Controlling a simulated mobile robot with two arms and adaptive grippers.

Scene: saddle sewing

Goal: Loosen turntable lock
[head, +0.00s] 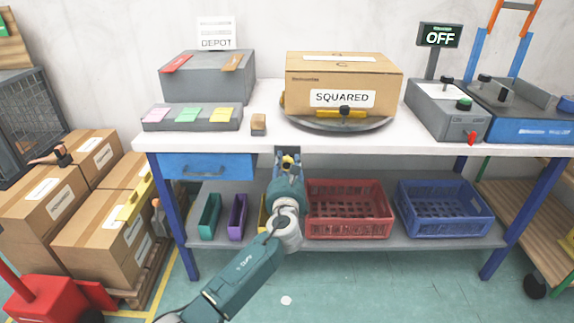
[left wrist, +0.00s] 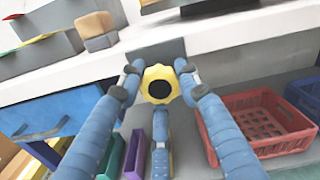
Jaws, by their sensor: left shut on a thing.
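The turntable (head: 300,121) is a round grey plate on the white workbench. It bears a cardboard box (head: 310,72) labelled SQUARED, with a yellow and black piece (head: 340,114) at its front. The lock knob (head: 286,159) is yellow and sits on a grey plate at the bench's front edge, below the turntable. In the left wrist view the knob (left wrist: 147,74) faces me, scalloped with a black centre. My left gripper (head: 288,168) is shut on the knob, with blue fingers on both sides of it in the left wrist view (left wrist: 158,82). My right gripper is out of view.
A red crate (head: 347,232) and a blue crate (head: 445,231) stand on the lower shelf, right of my arm. A blue drawer (head: 205,167) is left of the knob. Boxes on a pallet fill the left floor. Grey machines occupy the bench's right end.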

